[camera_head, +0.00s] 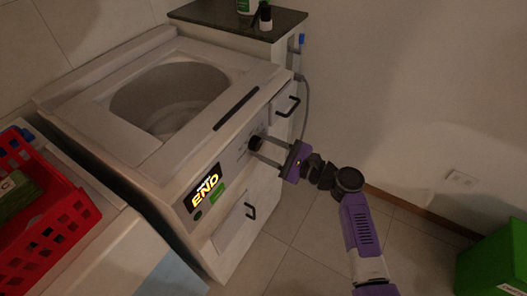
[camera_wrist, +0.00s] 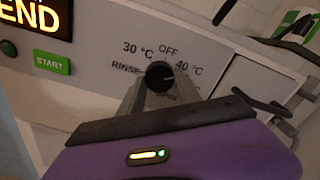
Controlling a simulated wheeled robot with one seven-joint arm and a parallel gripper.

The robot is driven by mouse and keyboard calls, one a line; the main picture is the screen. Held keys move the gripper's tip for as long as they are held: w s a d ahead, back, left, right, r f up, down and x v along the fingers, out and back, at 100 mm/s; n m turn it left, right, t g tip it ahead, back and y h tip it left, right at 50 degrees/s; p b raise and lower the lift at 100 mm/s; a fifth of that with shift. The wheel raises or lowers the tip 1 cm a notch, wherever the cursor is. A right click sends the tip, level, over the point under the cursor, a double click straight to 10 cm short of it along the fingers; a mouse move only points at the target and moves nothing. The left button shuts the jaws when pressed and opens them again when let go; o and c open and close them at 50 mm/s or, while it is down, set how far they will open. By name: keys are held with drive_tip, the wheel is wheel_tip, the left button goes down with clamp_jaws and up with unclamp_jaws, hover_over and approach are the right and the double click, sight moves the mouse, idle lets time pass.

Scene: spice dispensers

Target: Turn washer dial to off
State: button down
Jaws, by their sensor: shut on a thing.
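The washer (camera_head: 85,128) stands in the left and middle of the head view, with its round top opening visible. Its black dial (camera_wrist: 159,74) is on the front panel, among the labels OFF, 30 °C, 40 °C, RINSE and SPIN. OFF is above the dial in the wrist view. A small pale mark on the dial appears to point right, near 40 °C rather than up at OFF. My gripper (camera_head: 259,144) reaches the panel from the right and is shut on the dial, one finger on each side. The fingers and palm partly hide the lower labels.
A lit END display (camera_wrist: 37,15) and a green START button (camera_wrist: 51,62) are left of the dial. A red basket (camera_head: 50,225) sits at the left, a green bin (camera_head: 492,258) at the right. Floor is clear between.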

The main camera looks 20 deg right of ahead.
drive_tip(key=n+b, duration=0.5)
drive_tip(key=n, duration=0.1)
drive_tip(key=shift+f, duration=0.15)
drive_tip(key=n+b, duration=0.3)
drive_tip(key=n, duration=0.2)
drive_tip(key=shift+b, duration=0.4)
drive_tip(key=shift+r+n, duration=0.2)
drive_tip(key=shift+n, duration=0.1)
drive_tip(key=c, duration=0.8)
unclamp_jaws()
drive_tip(key=shift+c, duration=0.2)
drive_tip(key=v, duration=0.7)
drive_tip(key=shift+s+d, duration=0.25)
drive_tip(key=shift+s, duration=0.05)
